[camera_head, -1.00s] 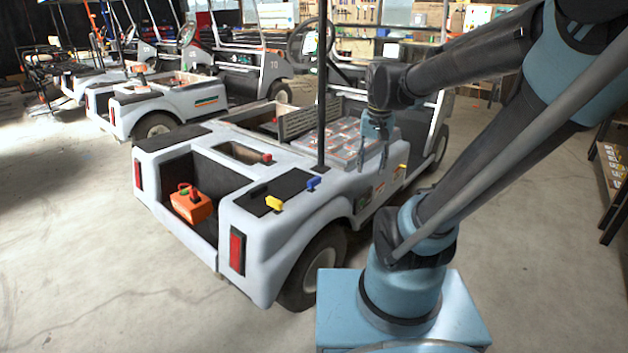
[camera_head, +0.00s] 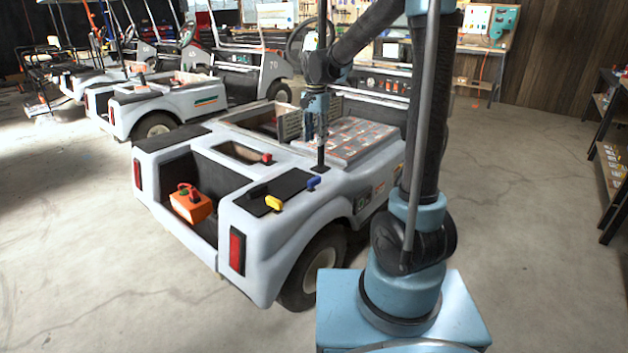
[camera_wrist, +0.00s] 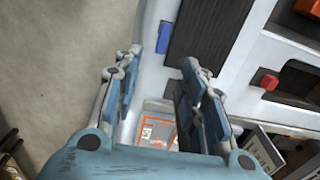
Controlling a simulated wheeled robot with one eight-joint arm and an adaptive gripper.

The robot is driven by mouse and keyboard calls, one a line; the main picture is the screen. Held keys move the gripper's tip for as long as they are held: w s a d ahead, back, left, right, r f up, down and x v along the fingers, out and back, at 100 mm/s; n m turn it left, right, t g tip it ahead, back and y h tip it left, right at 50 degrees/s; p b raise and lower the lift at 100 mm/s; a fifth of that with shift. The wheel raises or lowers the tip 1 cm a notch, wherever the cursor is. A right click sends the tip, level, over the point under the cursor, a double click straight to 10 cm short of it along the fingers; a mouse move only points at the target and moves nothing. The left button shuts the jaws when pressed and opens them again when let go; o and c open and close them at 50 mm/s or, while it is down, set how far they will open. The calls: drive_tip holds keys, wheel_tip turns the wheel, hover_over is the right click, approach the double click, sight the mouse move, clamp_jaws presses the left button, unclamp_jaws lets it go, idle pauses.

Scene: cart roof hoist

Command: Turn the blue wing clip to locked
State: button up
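The blue wing clip (camera_head: 313,183) is on the cart's pale rear deck, beside the front end of a black panel (camera_head: 290,184). It also shows in the wrist view as a small upright blue piece (camera_wrist: 164,38), just beyond and between my fingertips. My gripper (camera_head: 316,138) points down above the deck, farther toward the seat than the clip. In the wrist view my gripper (camera_wrist: 162,60) is open and empty, with its fingers apart and not touching the clip. I cannot tell whether the clip's angle is its locked position.
A yellow clip (camera_head: 273,203) and a red clip (camera_head: 267,158) are on the same deck. A thin black post (camera_head: 321,70) rises close to my gripper and the blue clip. An orange box (camera_head: 190,203) sits in the rear bay.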

approach(314, 179)
wheel_tip(314, 179, down, 9)
drive_tip(key=shift+s+a+f, duration=0.1)
drive_tip(key=shift+f, duration=0.05)
idle(0.7)
clamp_jaws()
